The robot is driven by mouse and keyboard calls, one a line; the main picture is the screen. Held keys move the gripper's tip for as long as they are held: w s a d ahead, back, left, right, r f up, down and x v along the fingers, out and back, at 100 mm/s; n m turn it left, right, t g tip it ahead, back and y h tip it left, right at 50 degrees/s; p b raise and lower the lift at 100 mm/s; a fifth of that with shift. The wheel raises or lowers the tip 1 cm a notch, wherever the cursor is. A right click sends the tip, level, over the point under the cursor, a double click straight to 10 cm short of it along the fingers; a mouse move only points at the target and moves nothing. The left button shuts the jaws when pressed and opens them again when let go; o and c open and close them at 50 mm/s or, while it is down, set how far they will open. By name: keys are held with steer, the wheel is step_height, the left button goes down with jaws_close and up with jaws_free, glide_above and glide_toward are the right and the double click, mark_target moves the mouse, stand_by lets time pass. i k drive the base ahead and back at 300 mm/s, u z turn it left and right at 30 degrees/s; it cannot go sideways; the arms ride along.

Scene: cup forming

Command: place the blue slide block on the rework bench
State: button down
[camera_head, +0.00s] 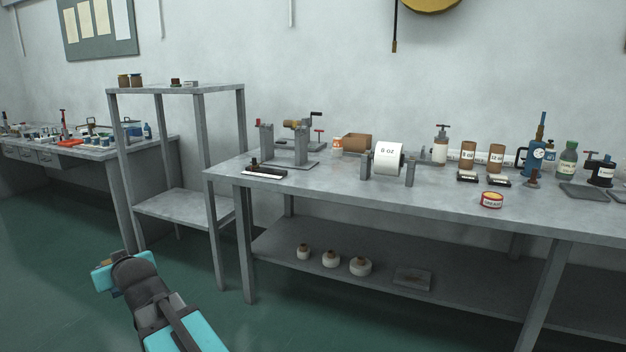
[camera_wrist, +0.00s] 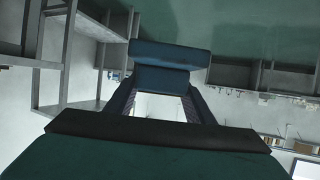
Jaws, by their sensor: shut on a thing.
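In the wrist view the blue slide block (camera_wrist: 171,53) shows as a dark blue bar with a second blue face below it. My gripper (camera_wrist: 163,84) is shut on it, with dark fingers on both sides. In the head view my gripper (camera_head: 106,264) is at lower left, over the green floor and in front of the shelf rack, apart from every bench. The block cannot be made out clearly there. No bench carries a readable rework label. A bench with drawers (camera_head: 88,153) and many small tools stands at far left.
A grey rack (camera_head: 180,205) with jars on top stands between the left bench and a long workbench (camera_head: 330,183). The workbench holds a clamp fixture (camera_head: 290,145), a paper roll (camera_head: 388,158), cups, bottles and a red tin (camera_head: 491,200). Its front middle is partly clear.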

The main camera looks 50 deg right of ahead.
mark_target(566, 213)
steer(key=k, duration=0.85)
steer(key=z, duration=1.25)
steer(key=i, duration=0.5)
steer(key=u, duration=0.05)
